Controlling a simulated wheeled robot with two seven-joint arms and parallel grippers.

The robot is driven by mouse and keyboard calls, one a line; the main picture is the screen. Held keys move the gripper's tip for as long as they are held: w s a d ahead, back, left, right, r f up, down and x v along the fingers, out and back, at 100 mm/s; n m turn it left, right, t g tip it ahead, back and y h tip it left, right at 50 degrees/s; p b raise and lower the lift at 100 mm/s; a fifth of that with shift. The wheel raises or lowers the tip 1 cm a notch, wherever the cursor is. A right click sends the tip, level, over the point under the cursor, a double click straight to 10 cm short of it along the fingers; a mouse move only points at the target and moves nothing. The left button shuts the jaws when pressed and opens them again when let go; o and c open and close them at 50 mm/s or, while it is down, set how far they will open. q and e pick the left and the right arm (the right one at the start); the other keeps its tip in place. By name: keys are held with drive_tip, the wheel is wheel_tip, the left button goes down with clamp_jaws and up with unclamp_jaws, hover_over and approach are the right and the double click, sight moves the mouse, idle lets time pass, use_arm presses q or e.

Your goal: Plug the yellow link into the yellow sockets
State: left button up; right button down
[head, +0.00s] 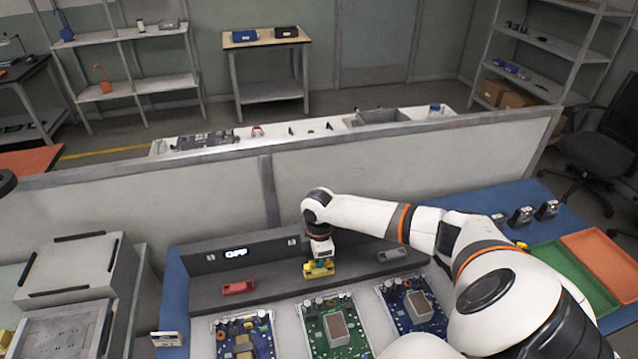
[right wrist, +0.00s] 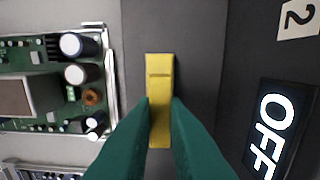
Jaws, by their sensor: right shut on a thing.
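The yellow link (head: 318,270) is at the dark fixture (head: 205,295) in the middle of the bench. In the right wrist view the yellow link (right wrist: 160,70) is a long yellow bar with a groove across it, over dark grey panel. My right gripper (head: 319,260) points down at it from above. Its green fingers (right wrist: 160,102) are shut on the link's sides. No separate yellow sockets can be made out; I cannot tell whether the link is seated or just above the panel. My left gripper is not in view.
A red link (head: 238,288) sits to the left on the fixture and a dark grey one (head: 392,254) to the right. An "OFF" display (head: 236,253) is on the upright back panel. Green (head: 338,330) and blue (head: 415,305) circuit boards lie in front. A green tray (head: 575,275) is at right.

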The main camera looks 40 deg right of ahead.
drive_tip(key=shift+p, duration=0.3)
drive_tip(key=shift+f, duration=0.35)
idle(0.8)
drive_tip(key=shift+f, duration=0.4)
idle(0.8)
drive_tip(key=c, duration=0.7)
unclamp_jaws()
drive_tip(key=shift+r, duration=0.15)
drive_tip(key=shift+r+p, duration=3.4)
drive_tip(key=shift+p, duration=0.05)
